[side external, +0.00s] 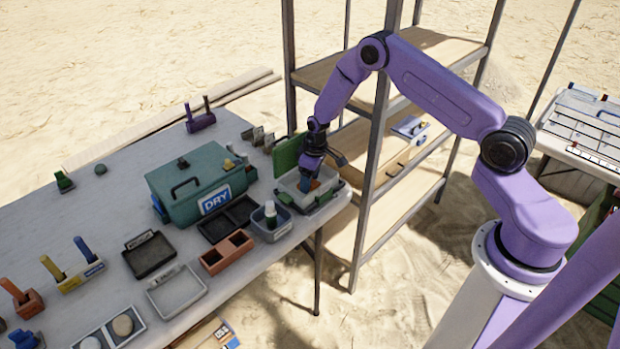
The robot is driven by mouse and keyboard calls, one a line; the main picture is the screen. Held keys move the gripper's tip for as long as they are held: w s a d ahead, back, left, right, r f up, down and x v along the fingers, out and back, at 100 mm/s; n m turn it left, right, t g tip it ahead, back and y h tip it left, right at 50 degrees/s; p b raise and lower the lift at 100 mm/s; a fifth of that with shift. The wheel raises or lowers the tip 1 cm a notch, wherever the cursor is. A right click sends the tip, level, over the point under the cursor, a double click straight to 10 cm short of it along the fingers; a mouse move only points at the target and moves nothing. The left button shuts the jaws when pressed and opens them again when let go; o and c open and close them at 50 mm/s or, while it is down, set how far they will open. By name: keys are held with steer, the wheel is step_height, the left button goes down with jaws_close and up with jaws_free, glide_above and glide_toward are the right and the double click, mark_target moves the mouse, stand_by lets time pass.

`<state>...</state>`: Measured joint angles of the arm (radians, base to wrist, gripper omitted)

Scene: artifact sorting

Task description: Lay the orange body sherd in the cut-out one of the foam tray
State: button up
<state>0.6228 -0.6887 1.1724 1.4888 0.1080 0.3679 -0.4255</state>
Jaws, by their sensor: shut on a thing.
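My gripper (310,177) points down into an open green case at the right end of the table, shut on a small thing. A small orange patch (315,184) shows at the fingertips beside a blue part. It is likely the orange body sherd, but its outline is mostly hidden and too small to tell. The case holds a pale tray-like insert (290,187), which may be the foam tray. Its cut-outs cannot be made out, and I cannot tell whether the held piece touches it.
The case's raised green lid (287,155) stands behind my gripper. A grey bin with a bottle (270,222), a terracotta tray (227,252) and a teal box marked DRY (190,190) stand to the left. A metal shelf (375,180) rises close on the right.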

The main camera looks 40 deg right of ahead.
mark_target(316, 185)
steer(key=shift+f, duration=0.15)
steer(key=o, duration=1.1)
steer(key=shift+c, duration=0.2)
step_height(316, 185, up, 17)
steer(key=s, duration=0.2)
steer(key=s+a+r+n, duration=0.2)
steer(key=s+a+r, duration=0.4)
steer(key=s+a, duration=0.2)
steer(key=s+a+r+n, duration=0.2)
steer(key=s, duration=0.7)
steer(key=s+a+r+n, duration=0.1)
steer(key=s+a+r, duration=0.2)
steer(key=s, duration=0.5)
steer(key=shift+s+n+g, duration=0.4)
steer(key=shift+o, duration=0.2)
steer(key=s+d+n, duration=0.2)
steer(key=s+d, duration=0.1)
steer(key=s, duration=0.8)
steer(key=shift+s+d+r, duration=0.25)
steer(key=shift+d+r, duration=0.05)
steer(key=shift+r, duration=0.15)
